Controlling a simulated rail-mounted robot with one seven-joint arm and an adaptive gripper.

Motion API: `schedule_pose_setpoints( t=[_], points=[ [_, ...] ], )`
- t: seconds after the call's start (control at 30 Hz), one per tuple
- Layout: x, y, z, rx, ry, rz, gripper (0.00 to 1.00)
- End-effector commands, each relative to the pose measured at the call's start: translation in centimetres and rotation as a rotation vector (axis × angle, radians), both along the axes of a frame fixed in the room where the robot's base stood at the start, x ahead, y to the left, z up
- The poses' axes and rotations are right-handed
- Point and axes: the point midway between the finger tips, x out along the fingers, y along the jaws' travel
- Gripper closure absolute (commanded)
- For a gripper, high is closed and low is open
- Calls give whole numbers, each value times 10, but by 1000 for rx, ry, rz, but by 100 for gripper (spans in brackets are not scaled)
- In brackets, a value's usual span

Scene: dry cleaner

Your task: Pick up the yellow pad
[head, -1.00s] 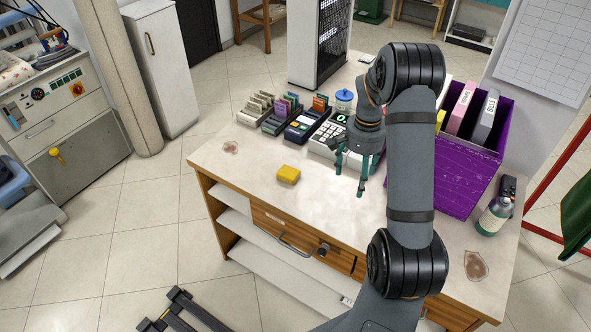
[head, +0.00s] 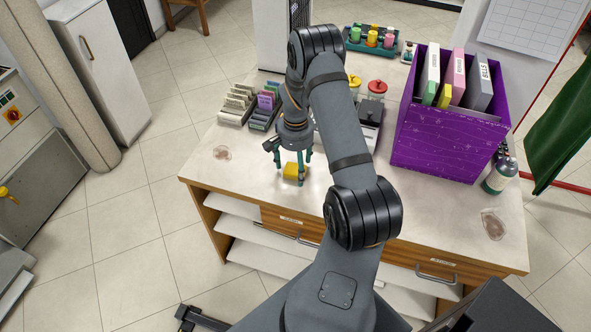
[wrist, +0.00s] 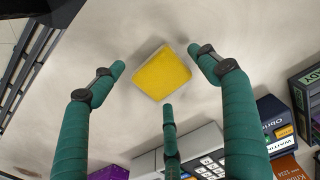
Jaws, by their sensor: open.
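The yellow pad (head: 293,171) lies on the counter near its front edge, left of the middle. In the wrist view the yellow pad (wrist: 162,73) lies flat between my green fingertips, with bare counter around it. My gripper (head: 290,165) points down over the pad with its fingers spread. In the wrist view my gripper (wrist: 160,85) has two fingers on either side of the pad and a third on its near side. The fingers look open and hold nothing; I cannot tell whether any touches the pad.
A purple crate (head: 445,158) with binders stands on the right of the counter (head: 240,170), beside a spray bottle (head: 499,176). Card holders (head: 237,106) stand behind my gripper. A calculator (wrist: 205,167) shows in the wrist view.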

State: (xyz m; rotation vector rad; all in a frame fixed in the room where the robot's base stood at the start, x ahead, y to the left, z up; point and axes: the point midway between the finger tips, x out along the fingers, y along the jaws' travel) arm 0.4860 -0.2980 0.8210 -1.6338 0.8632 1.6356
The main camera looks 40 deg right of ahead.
Motion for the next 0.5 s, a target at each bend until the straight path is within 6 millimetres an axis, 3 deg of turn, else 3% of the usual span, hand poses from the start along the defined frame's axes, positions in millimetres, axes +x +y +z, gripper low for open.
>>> schedule_pose_setpoints(
  t=[0.2, 0.5],
  points=[
    [1, 0, -1, 0, -1, 1, 25],
    [1, 0, -1, 0, -1, 1, 43]
  ],
)
